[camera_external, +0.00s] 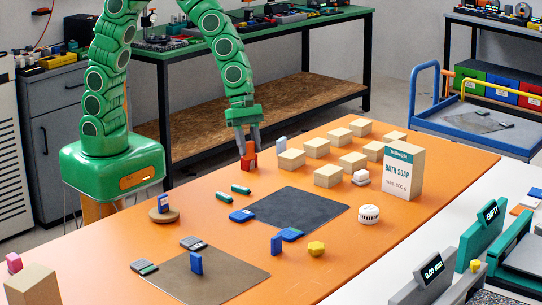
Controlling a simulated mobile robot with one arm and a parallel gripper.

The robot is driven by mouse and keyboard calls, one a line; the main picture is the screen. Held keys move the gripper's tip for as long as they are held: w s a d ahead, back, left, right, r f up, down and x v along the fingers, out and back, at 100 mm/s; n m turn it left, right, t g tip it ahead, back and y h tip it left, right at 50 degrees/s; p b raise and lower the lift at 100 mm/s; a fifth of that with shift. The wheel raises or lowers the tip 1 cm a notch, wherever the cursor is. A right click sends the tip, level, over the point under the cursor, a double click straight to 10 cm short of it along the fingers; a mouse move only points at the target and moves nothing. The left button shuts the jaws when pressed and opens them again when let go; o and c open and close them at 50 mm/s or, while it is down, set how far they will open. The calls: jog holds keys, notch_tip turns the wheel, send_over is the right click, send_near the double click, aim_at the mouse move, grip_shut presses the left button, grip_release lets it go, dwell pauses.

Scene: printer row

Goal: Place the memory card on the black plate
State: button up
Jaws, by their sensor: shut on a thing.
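My gripper (247,152) points down over the orange table, left of and behind the black plate. Its grey fingers are shut on a small red block-like thing (249,161); the fingers hide part of it. I cannot tell if this is the memory card or whether it touches the table. The black plate (300,208) is a flat dark sheet in the middle of the table.
A brown plate (228,282) lies in front, with an upright blue piece (196,263). The black plate's middle is clear.

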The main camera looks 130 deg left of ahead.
jog(key=shift+s+d+f, duration=0.1)
jog(key=shift+s+d, duration=0.05)
jog(key=shift+s, duration=0.25)
send_near(293, 214)
notch_tip(293, 214, up, 4)
jog(key=s+d, duration=0.2)
jog(key=s, duration=0.1)
jog(key=w+f, duration=0.1)
jog(key=f, duration=0.1)
jog(key=w+f, duration=0.1)
jog(key=w, duration=0.1)
jog(key=shift+w+a+f, duration=0.25)
jog(key=shift+a+f, duration=0.15)
jog(key=shift+w+a+f, duration=0.1)
jog(key=shift+w+f, duration=0.45)
jog(key=shift+f, duration=0.25)
jog(key=shift+w+f, duration=0.1)
jog(key=shift+f, duration=1.45)
jog(key=o, duration=1)
jog(key=shift+f, duration=0.15)
